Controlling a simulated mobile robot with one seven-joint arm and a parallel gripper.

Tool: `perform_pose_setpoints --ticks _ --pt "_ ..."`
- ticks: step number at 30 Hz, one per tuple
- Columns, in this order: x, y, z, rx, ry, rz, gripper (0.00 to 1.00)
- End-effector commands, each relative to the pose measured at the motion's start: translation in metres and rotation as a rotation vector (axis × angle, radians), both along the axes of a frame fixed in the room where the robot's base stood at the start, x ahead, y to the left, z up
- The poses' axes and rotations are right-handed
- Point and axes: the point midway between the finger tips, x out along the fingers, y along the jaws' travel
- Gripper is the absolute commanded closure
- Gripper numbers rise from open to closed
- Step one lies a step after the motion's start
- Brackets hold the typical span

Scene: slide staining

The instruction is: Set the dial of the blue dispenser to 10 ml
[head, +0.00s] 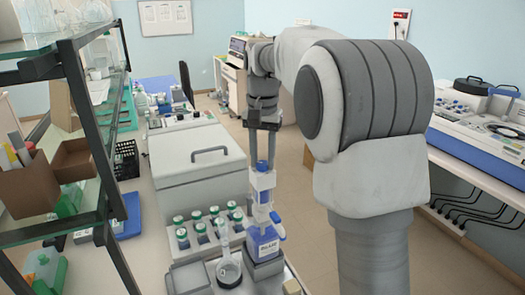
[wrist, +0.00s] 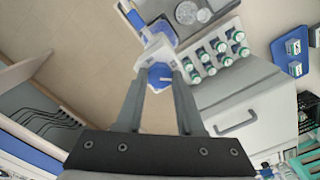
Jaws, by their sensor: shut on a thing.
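The blue dispenser (head: 264,245) stands upright on the front bench, with a white-labelled blue base, a clear and white column and a blue knob on top. In the wrist view its blue dial (wrist: 160,75), with a pale pointer mark, sits between the fingertips. My gripper (head: 262,163) comes down from above and is shut on this dial; it also shows in the wrist view (wrist: 161,79). The scale figures are too small to read, so I cannot tell the setting.
Several green-capped bottles (head: 208,222) stand left of the dispenser. A glass flask (head: 228,268) stands close in front-left of it. A grey lidded box (head: 195,165) is behind the bottles. A glass-shelved rack (head: 95,120) rises at left. Open floor lies to the right.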

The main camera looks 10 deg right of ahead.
Motion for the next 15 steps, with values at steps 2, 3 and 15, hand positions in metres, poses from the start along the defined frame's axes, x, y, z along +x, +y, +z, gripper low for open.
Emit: perform_pose_setpoints --ticks 2,3,15 --pt "-0.0002 -0.0005 0.0024 0.000 0.001 0.072 1.00" --pt "-0.0002 -0.0004 0.0024 0.000 0.001 0.110 1.00" --pt "0.0002 -0.0001 0.0015 0.000 0.000 0.470 1.00"
